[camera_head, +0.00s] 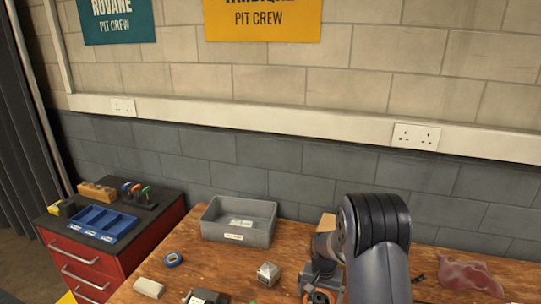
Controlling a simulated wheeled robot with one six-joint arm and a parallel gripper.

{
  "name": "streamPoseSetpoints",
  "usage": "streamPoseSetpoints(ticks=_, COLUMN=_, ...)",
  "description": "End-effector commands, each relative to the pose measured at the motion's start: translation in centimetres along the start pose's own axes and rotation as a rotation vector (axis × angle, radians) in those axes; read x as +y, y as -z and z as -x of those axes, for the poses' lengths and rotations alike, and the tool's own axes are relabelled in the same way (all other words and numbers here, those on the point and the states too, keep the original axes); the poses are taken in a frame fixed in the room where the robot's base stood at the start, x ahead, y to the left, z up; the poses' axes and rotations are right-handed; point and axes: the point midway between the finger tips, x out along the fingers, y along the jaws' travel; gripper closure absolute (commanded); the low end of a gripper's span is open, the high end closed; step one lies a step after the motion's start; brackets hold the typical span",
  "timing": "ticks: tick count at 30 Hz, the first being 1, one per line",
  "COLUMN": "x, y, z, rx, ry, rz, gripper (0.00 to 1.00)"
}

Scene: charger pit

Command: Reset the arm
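My arm rises from the bottom edge, right of the middle, and bends at a dark rounded joint. My gripper (316,288) points down over the wooden workbench (195,262), low in the picture. My own arm and the bottom edge hide part of it. Something orange shows at its lower end, too small to make out. I cannot tell if the fingers are open or shut, or if they hold anything.
A grey bin (226,232) with pale items stands near the wall. A silver block (268,273), blue tape roll (173,259), whitish block (149,287) and red cloth (468,275) lie on the bench. A red drawer cabinet (83,262) with a blue tray (101,224) stands left.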

Motion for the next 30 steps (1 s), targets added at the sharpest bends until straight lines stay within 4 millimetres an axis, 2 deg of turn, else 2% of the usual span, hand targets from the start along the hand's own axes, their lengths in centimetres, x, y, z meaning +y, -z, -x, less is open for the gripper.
streamPoseSetpoints(ticks=3, x=0.0, y=-0.1, z=-2.3, rx=-0.002, ry=-0.001, rz=0.0, gripper=0.0)
streamPoseSetpoints(ticks=9, x=0.0, y=0.1, z=0.6, rx=0.004, ry=0.001, rz=0.0, gripper=0.0)
streamPoseSetpoints(ticks=15, x=0.0, y=0.1, z=1.8, rx=0.002, ry=0.001, rz=0.0, gripper=0.0)
streamPoseSetpoints(ticks=26, x=0.0, y=0.0, z=1.9, rx=0.001, ry=0.0, rz=0.0, gripper=0.0)
streamPoseSetpoints(ticks=30, x=0.0, y=0.0, z=1.3, rx=-0.002, ry=-0.001, rz=0.0, gripper=0.0)
